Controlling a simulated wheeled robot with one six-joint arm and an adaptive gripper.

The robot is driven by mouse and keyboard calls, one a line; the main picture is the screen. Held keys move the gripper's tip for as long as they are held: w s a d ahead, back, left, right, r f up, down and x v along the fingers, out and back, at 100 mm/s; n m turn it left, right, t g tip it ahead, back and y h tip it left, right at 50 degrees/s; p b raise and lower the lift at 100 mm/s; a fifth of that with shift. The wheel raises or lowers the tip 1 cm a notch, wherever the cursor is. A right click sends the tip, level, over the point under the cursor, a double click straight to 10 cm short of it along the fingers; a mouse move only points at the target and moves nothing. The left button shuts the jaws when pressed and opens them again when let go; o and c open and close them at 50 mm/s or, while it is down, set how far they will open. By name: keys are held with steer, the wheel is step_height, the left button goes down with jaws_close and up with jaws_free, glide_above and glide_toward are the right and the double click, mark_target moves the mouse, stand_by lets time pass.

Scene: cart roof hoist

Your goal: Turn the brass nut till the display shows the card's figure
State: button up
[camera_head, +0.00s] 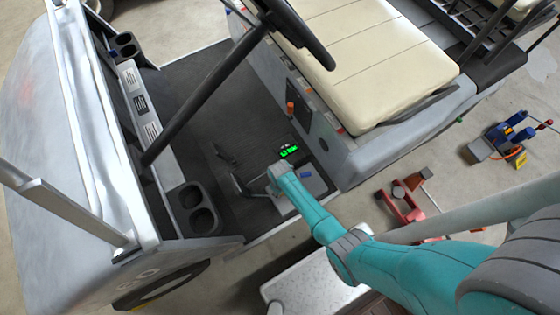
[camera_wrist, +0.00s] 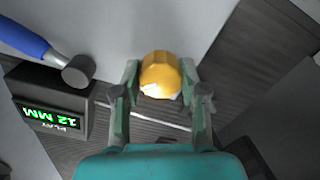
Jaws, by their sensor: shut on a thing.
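The brass nut (camera_wrist: 160,72) shows as a yellow faceted piece at the middle of the wrist view. My gripper (camera_wrist: 161,88) has one finger on each side of it and is shut on it. In the head view my gripper (camera_head: 274,178) is low over the cart's floor and hides the nut. The display (camera_wrist: 52,118) is a dark box left of the gripper. Its green digits are upside down and appear to read 12 MM, with PLAY beside them. The display glows green in the head view (camera_head: 288,151). I cannot make out a card with a figure.
A tool with a blue handle (camera_wrist: 24,38) and grey head lies beside the display. The cream seat (camera_head: 365,60), steering wheel (camera_head: 300,35) and cup holders (camera_head: 197,209) surround the footwell. A red jack-like item (camera_head: 403,203) stands on the ground outside.

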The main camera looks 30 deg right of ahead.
steer(key=o, duration=1.1)
steer(key=shift+o, duration=0.2)
steer(key=shift+r, duration=0.15)
step_height(320, 180, up, 12)
steer(key=shift+s+f, duration=0.15)
steer(key=shift+f, duration=0.1)
